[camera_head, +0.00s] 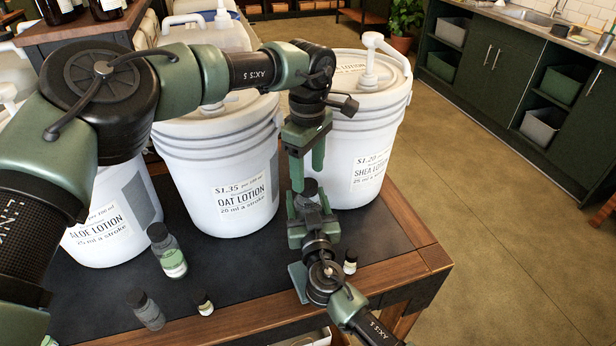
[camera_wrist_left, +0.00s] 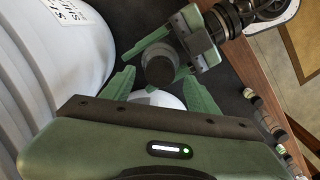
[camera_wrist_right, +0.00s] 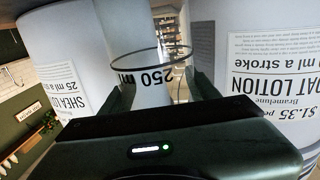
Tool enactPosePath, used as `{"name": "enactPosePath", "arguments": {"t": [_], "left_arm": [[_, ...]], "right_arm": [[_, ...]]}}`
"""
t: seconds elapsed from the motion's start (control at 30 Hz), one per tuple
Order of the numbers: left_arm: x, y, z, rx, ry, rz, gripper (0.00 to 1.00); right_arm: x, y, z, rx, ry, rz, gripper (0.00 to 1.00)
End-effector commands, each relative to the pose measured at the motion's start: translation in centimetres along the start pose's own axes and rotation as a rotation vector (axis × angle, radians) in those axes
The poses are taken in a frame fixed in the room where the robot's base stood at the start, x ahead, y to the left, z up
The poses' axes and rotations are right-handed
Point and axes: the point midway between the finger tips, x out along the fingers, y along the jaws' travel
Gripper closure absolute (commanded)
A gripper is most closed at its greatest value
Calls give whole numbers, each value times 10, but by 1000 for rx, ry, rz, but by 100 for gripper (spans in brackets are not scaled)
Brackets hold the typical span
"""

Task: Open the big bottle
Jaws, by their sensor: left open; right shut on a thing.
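The bottle in my right gripper (camera_head: 308,206) has a dark cap (camera_head: 309,187); I take it as the big bottle. In the right wrist view this pale bottle (camera_wrist_right: 150,93) reads "250 ml" upside down and stands between the fingers. My right gripper is shut on its body. My left gripper (camera_head: 307,178) is open and points down at the cap from above. In the left wrist view the dark cap (camera_wrist_left: 160,69) lies between the left fingers, with the white bottle shoulder (camera_wrist_left: 160,99) partly hidden below. I cannot tell whether the left fingers touch the cap.
White pump buckets for oat lotion (camera_head: 228,170), shea lotion (camera_head: 365,140) and aloe lotion (camera_head: 105,225) stand close behind. A green-labelled bottle (camera_head: 170,255), a grey bottle (camera_head: 147,311) and small bottles (camera_head: 204,304) (camera_head: 350,262) stand on the dark tabletop (camera_head: 245,268). Open floor lies right.

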Motion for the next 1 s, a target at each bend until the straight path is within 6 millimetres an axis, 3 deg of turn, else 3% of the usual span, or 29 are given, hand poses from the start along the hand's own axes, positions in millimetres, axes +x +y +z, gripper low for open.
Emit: {"name": "enactPosePath", "arguments": {"t": [0.23,0.53,0.67,1.0], "left_arm": [[-24,0,0,24,1,1,44],[-51,0,0,279,0,0,44],[-41,0,0,302,-1,-2,44],[10,-1,0,300,-1,-3,44]], "right_arm": [[0,0,0,0,0,0,100],[0,0,0,0,0,0,100],[0,0,0,0,0,0,100],[0,0,0,0,0,0,100]]}}
